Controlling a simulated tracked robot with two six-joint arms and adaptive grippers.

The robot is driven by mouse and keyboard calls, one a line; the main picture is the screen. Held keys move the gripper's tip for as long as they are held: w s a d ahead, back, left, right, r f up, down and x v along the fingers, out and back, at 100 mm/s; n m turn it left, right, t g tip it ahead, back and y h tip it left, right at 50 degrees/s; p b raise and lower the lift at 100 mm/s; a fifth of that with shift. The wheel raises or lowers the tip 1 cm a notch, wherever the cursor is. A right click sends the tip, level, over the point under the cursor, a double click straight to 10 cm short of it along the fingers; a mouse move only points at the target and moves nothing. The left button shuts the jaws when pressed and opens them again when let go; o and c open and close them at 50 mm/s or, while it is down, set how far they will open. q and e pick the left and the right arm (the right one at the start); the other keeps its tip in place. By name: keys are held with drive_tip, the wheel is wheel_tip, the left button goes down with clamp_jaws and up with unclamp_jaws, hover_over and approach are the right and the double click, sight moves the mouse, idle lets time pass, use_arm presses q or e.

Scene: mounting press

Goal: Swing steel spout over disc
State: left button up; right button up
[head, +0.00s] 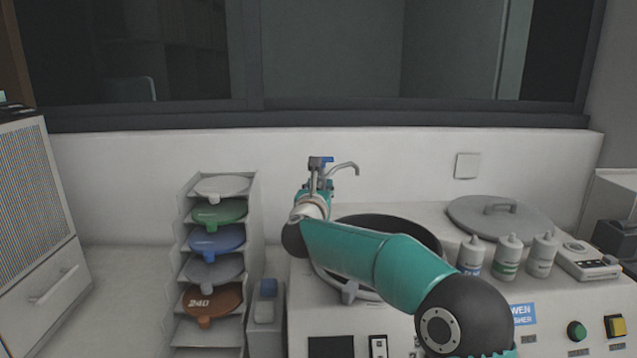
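The steel spout (345,167) is a thin curved pipe at the back of the polisher. Its free end points right and hooks down, behind the dark round bowl (420,232). A small blue part (327,160) sits near its base. My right arm reaches in from the lower right across the bowl, and my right gripper (315,180) is at the spout's base, overlapping it in the picture. Its fingers are small and partly hidden, so I cannot tell whether they grip it. The disc surface in the bowl is mostly hidden by my arm. My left gripper is not in view.
A rack (249,215) of coloured discs stands left of the polisher. A grey lid (475,208) with a handle lies at right. Several white bottles (507,258) and a grey device (585,260) stand in front of it. A white wall and window frame are behind.

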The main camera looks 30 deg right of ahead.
drive_tip(key=shift+w+d, duration=0.1)
drive_tip(key=shift+c, duration=0.3)
drive_tip(key=c, duration=0.5)
drive_tip(key=shift+r, duration=0.1)
clamp_jaws()
drive_tip(key=shift+s+r, duration=0.1)
drive_tip(key=shift+s, duration=0.1)
